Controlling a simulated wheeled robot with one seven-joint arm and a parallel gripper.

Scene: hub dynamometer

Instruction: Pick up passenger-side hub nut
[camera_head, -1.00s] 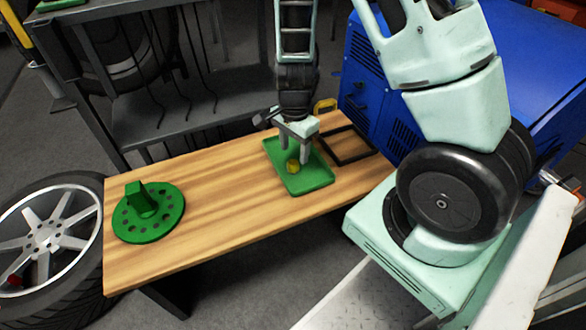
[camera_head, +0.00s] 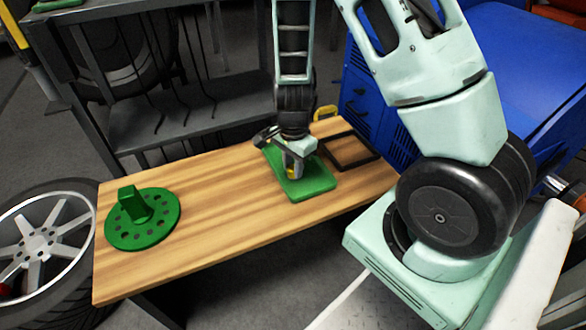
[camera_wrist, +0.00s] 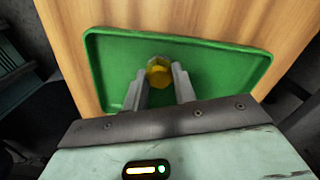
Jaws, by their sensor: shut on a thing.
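The hub nut (camera_wrist: 159,73) is a small yellow piece in the green tray on the wooden bench. In the wrist view it sits between the tips of my gripper (camera_wrist: 161,80), with a finger against each side. In the head view my gripper (camera_head: 292,175) points down into the green tray (camera_head: 318,187), and only a bit of the yellow nut (camera_head: 291,174) shows by the fingers. My gripper is shut on the nut, at or close to the tray floor. The tray's rim also shows in the wrist view (camera_wrist: 255,68).
A green disc with holes and a raised handle (camera_head: 143,222) lies at the bench's left. A dark square frame (camera_head: 349,151) lies right of the tray. A wheel (camera_head: 38,245) stands left of the bench, a grey shelf (camera_head: 190,112) behind it. The bench's middle (camera_head: 225,205) is clear.

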